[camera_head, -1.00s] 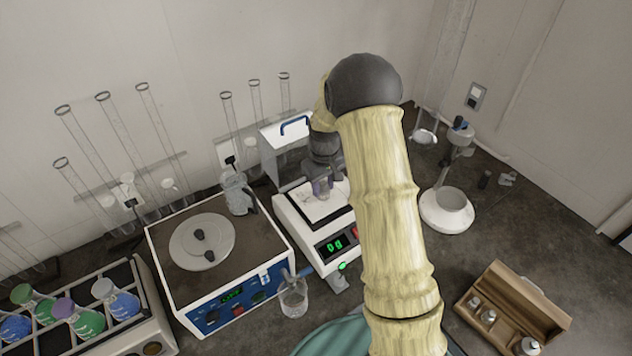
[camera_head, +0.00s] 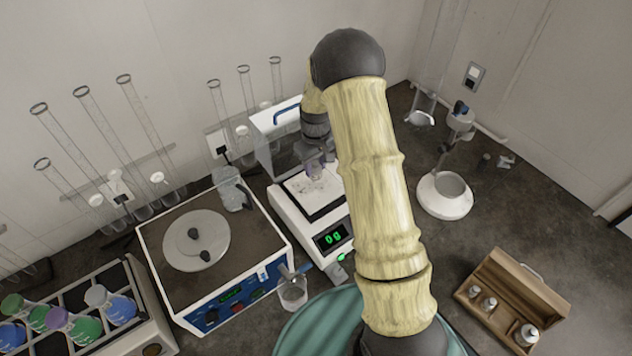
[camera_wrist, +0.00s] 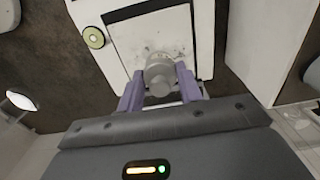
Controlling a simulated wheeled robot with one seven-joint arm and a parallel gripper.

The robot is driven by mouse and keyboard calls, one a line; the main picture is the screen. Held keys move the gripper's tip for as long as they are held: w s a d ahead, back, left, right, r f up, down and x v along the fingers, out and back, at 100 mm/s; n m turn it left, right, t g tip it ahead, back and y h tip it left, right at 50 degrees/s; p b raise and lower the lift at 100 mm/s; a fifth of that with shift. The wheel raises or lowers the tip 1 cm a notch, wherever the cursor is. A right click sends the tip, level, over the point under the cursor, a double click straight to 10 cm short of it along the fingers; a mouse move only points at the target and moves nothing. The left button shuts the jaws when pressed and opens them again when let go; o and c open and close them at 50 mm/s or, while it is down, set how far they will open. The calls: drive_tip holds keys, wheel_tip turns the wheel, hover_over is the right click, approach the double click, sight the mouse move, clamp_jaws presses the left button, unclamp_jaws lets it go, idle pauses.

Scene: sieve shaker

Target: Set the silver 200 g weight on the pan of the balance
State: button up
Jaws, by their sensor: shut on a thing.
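The silver weight (camera_wrist: 159,72) is between the two purple fingers of my gripper (camera_wrist: 160,92) in the wrist view. My gripper is shut on it. Below it is the white pan of the balance (camera_wrist: 128,45). In the head view my gripper (camera_head: 316,168) is over the pan (camera_head: 300,198), partly hidden by my wrist and arm. The balance display (camera_head: 333,237) reads 0 g in green. I cannot tell whether the weight touches the pan.
A wooden box (camera_head: 497,282) with several weights lies at right. A white-based stand (camera_head: 445,197) is behind it. Bare counter lies between.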

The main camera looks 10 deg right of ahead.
sight(315, 173)
drive_tip(key=shift+f+p, duration=0.45)
drive_tip(key=shift+f, duration=1.35)
wheel_tip(315, 173, down, 4)
drive_tip(key=shift+r+p, duration=0.25)
drive_tip(key=shift+p, duration=0.65)
drive_tip(key=shift+f, duration=0.3)
drive_tip(key=shift+f, duration=0.2)
drive_tip(key=o, duration=1.1)
drive_tip(key=shift+w+r, duration=0.1)
drive_tip(key=shift+r, duration=0.2)
